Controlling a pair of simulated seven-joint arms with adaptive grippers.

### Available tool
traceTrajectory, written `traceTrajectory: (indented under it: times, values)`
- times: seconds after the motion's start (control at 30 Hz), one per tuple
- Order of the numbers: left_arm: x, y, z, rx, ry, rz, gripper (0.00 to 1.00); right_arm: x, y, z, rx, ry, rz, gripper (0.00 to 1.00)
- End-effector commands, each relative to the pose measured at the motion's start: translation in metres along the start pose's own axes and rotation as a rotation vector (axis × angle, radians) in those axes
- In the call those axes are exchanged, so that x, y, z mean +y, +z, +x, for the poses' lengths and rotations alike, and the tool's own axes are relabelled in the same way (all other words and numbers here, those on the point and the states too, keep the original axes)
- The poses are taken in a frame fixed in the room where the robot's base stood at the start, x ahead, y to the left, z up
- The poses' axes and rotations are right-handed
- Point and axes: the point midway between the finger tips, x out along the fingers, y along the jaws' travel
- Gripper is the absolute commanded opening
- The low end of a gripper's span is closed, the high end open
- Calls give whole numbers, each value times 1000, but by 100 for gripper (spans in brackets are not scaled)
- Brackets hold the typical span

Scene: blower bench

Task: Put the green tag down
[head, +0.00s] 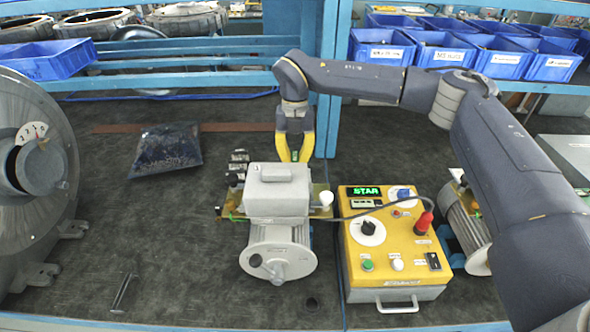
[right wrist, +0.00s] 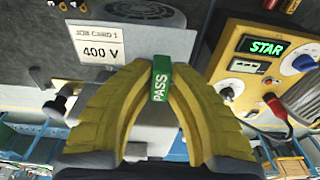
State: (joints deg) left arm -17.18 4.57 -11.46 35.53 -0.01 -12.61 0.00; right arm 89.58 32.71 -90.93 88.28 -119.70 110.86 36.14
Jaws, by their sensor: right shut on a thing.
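My right gripper (head: 294,157) has yellow fingers and points down just behind the grey motor (head: 280,190). It is shut on the green tag (right wrist: 161,84), which reads PASS. In the right wrist view the tag is pinched upright between the fingertips of the right gripper (right wrist: 160,75). In the head view only a small bit of green shows between the fingers. My left gripper is in neither view.
A yellow test box (head: 395,275) with a lit STAR display stands right of the motor, joined by a cable. A job card (right wrist: 100,44) reads 400 V. A dark bag (head: 167,150) lies at left. A large grey housing (head: 35,210) fills the left edge. Bare bench shows front left.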

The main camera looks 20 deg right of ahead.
Motion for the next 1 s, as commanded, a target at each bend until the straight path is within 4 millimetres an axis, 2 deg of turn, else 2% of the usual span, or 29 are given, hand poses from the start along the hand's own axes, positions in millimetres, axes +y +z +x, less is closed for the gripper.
traceTrajectory:
  times: [0.17,0.43,0.87,0.9,1.0]
  values:
    - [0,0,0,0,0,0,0,0,1,9,1,-1,0,0]
    - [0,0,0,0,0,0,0,0,4,40,2,0,-1,0]
    - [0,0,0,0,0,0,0,0,5,45,0,0,-1,0]
    - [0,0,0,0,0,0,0,0,6,46,-1,0,-1,17]
    - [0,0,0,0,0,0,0,0,6,45,-1,0,-1,29]
